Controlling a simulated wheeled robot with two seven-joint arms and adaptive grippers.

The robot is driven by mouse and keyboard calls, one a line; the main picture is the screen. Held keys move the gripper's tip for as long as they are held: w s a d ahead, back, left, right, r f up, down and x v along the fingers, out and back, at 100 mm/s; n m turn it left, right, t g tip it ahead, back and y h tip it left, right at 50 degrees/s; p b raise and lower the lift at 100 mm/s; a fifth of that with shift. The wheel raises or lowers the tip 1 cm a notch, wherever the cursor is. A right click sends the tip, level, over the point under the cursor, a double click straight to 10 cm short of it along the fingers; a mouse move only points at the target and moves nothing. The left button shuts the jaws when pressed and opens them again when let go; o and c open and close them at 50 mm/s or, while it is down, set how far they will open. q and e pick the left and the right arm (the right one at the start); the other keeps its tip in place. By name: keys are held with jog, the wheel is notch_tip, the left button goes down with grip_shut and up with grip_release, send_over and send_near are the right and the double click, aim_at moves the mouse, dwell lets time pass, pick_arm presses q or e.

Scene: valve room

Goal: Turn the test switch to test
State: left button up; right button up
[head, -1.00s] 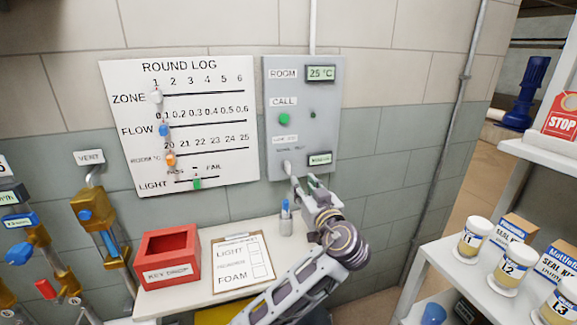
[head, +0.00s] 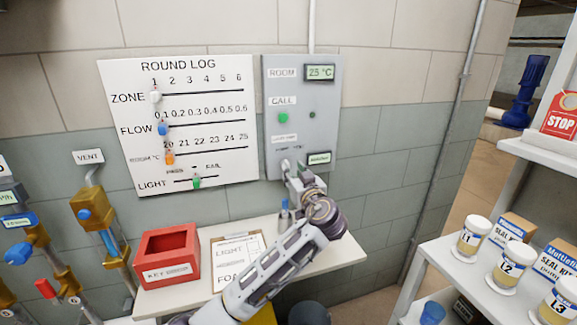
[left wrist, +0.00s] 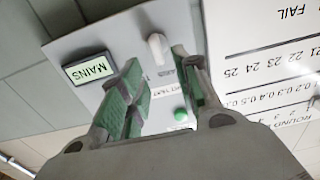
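The grey wall panel (head: 327,120) carries the switch (left wrist: 157,47), a pale upright lever below the green call button (head: 283,118). Beside it a small display (left wrist: 89,69) reads MAINS in the left wrist view. My left gripper (head: 293,168) is at the panel's lower edge, at the switch, and partly hides it in the head view. In the left wrist view, its green-padded fingers (left wrist: 158,57) are apart, with the switch seen between their tips. I cannot tell whether they touch it. My right gripper is not in view.
Left of the panel hangs the ROUND LOG board (head: 215,77) with sliders. Below is a white shelf (head: 340,255) with a red key box (head: 167,258), a clipboard (head: 220,285) under my arm and a pen cup (head: 285,222). A rack (head: 440,262) with jars stands right.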

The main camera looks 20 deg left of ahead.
aim_at(289, 165)
pick_arm(q)
jog(key=shift+x, duration=2.85)
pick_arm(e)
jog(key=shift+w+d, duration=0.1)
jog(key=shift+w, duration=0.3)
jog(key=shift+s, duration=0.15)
pick_arm(q)
jog(key=shift+c, duration=0.5)
grip_shut()
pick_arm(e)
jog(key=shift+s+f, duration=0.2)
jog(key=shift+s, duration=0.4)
